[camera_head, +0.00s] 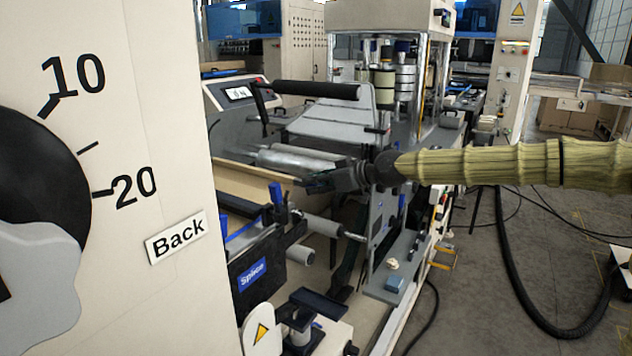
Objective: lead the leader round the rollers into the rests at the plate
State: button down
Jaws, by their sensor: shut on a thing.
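My gripper (312,184) reaches in from the right on a yellow-green sleeved arm, and its dark fingers are shut at the edge of the tan kraft leader (240,178). The exact grip is too small to make out. A grey metal roller (300,158) lies just behind and above the fingers. A black roller (315,90) is higher up. Smaller grey rollers (325,226) sit below the gripper. A dark plate with a blue "Splice" label (252,275) stands at lower left. I cannot clearly make out its rests; a blue upright (276,193) stands above it.
A large cream panel (170,110) with a dial and a "Back" label fills the left and hides part of the machine. A grey side plate (383,225) stands right of the lower rollers. A black hose (505,270) lies on the open floor at right.

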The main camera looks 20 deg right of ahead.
notch_tip(320, 180, down, 20)
jog(key=b, duration=1.3)
dwell(0.4)
jog(key=shift+f, duration=0.1)
notch_tip(320, 180, down, 14)
jog(key=b, duration=1)
jog(key=shift+f+b, duration=0.2)
jog(key=shift+b, duration=0.2)
dwell(0.3)
jog(key=b, duration=0.1)
jog(key=w+d+f+b, duration=0.1)
jog(key=b, duration=0.1)
jog(key=shift+d+f, duration=0.2)
jog(key=shift+f, duration=0.1)
